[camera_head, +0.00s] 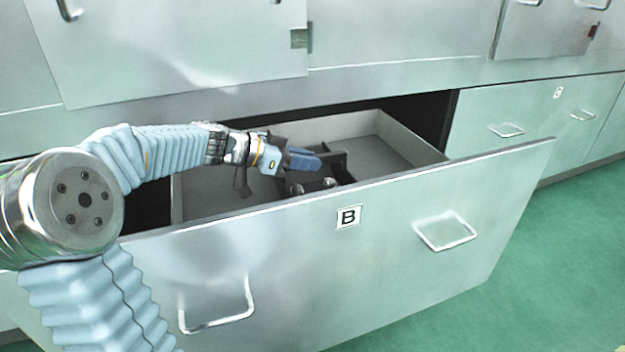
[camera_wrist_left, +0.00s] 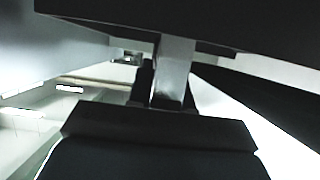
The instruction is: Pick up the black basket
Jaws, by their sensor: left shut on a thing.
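The black basket (camera_head: 342,170) is inside the open drawer marked B (camera_head: 348,216), toward its middle. Shiny round metal pieces (camera_head: 312,187) show in or at the basket, partly hidden by the drawer front. My left gripper (camera_head: 305,161) reaches into the drawer from the left and is shut on the basket's upper part. The gripper and drawer front hide much of the basket, so I cannot tell whether it touches the drawer floor. In the left wrist view a dark edge (camera_wrist_left: 150,22) fills the top, close to the fingers (camera_wrist_left: 160,90). My right gripper is not in view.
The drawer front, with two bar handles (camera_head: 445,232), stands between the basket and the near floor. The drawer's right part (camera_head: 375,150) is empty. Metal cabinet doors (camera_head: 180,45) rise behind it. Green floor (camera_head: 560,250) is clear at the right.

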